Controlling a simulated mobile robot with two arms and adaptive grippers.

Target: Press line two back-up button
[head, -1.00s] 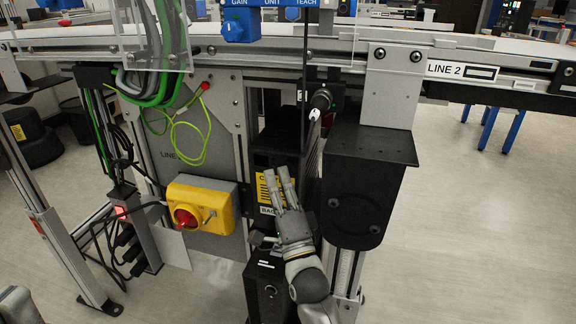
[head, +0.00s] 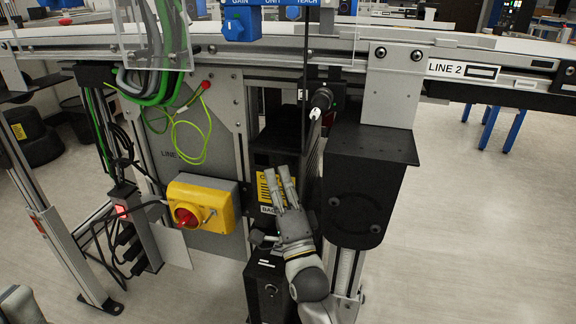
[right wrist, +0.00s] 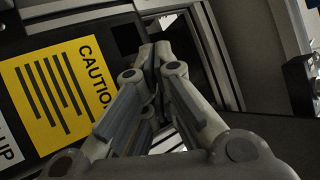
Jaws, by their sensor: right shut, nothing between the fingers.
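A black unit with a yellow CAUTION label (head: 265,188) sits under the line two conveyor, left of a black housing. A white label (head: 268,210) below the yellow one is partly covered by my right gripper (head: 283,172). The right gripper is shut and empty, fingers pointing up in front of the black unit. The right wrist view shows the CAUTION label (right wrist: 58,95) left of the fingers, and a white label (right wrist: 8,145) ending in "UP" at the left edge. I cannot make out the back-up button. My left gripper is not in view.
A yellow box with a red rotary switch (head: 187,215) is to the left. The black housing (head: 365,185) stands close on the right. The conveyor with its LINE 2 sign (head: 446,68) runs above. Cables (head: 160,60) hang at upper left. Floor at right is clear.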

